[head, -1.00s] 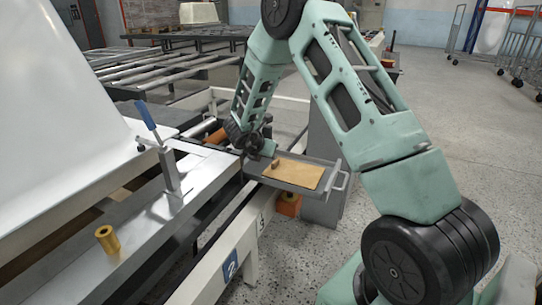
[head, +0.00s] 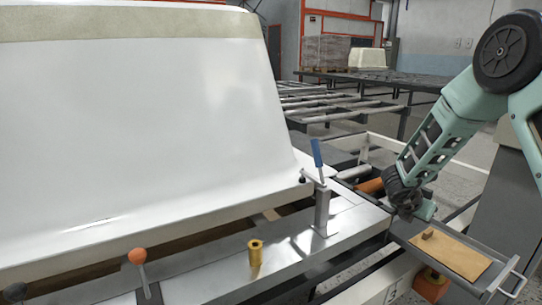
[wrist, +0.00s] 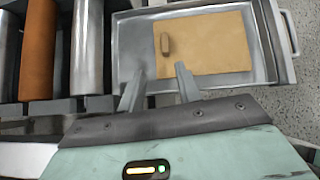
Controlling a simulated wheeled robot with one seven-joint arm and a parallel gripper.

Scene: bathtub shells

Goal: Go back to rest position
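My gripper (wrist: 158,88) is open and empty in the wrist view, with its two fingers apart over the near edge of a grey metal tray (wrist: 130,60). In the head view my gripper (head: 418,212) hangs at the tray's left end, its fingers hard to make out there. A tan sheet (wrist: 215,45) lies in the tray, and a small brown block (wrist: 166,43) lies on the sheet, beyond the fingertips and apart from them. The block also shows in the head view (head: 428,234).
A large white bathtub shell (head: 150,130) fills the left. A blue-handled clamp (head: 320,190), a brass cylinder (head: 255,252) and an orange-knobbed lever (head: 138,258) stand along the metal rail. Rollers (wrist: 40,50) lie left of the tray. Speckled floor shows right of it.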

